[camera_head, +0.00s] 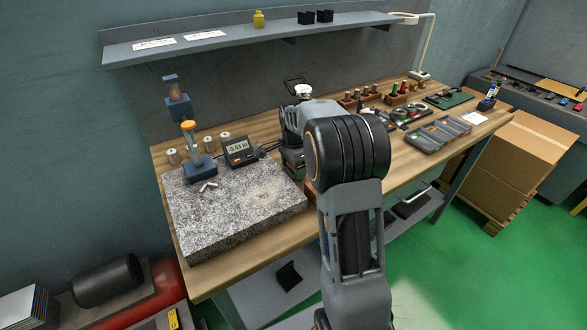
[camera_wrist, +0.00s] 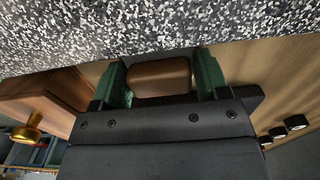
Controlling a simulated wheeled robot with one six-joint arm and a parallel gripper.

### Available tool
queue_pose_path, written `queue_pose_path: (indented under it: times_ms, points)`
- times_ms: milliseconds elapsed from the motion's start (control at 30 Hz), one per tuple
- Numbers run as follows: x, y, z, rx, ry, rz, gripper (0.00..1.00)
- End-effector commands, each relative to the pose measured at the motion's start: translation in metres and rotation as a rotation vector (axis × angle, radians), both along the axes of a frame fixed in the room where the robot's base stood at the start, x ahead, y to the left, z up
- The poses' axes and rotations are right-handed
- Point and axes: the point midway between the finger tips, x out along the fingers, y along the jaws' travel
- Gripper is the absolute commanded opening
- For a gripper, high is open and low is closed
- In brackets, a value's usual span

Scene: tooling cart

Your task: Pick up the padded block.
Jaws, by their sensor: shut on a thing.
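The padded block (camera_wrist: 160,72) is a brown, rounded block in the wrist view. It sits between the two green fingers of my gripper (camera_wrist: 161,80), which is shut on it. The dark gripper body hides the block's near side. The speckled granite plate (camera_wrist: 150,28) fills the top of the wrist view, just beyond the block. In the head view my arm hides both the block and the fingers.
The granite plate (camera_head: 235,232) bears a dial stand (camera_head: 199,160) and a digital readout (camera_head: 239,151) on the wooden bench. Racks, small tools and grey trays (camera_head: 440,133) crowd the bench's right side. In the wrist view a brown wooden body (camera_wrist: 40,105) and brass knob (camera_wrist: 28,130) are at left.

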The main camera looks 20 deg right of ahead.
Motion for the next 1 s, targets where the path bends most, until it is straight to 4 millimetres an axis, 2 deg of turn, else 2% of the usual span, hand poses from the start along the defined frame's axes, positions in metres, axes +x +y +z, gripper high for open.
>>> queue_pose_path:
  times_ms: [233,400,700,800,1000]
  points:
    - [0.0,0.0,0.01,0.0,-0.001,0.0,0.44]
    - [0.0,0.0,0.035,-0.001,-0.004,0.0,0.44]
    - [-0.053,-0.001,0.095,-0.001,-0.005,-0.002,0.44]
    - [-0.077,-0.001,0.102,-0.001,-0.004,-0.001,0.44]
    - [-0.112,-0.001,0.118,-0.001,-0.002,-0.001,0.44]
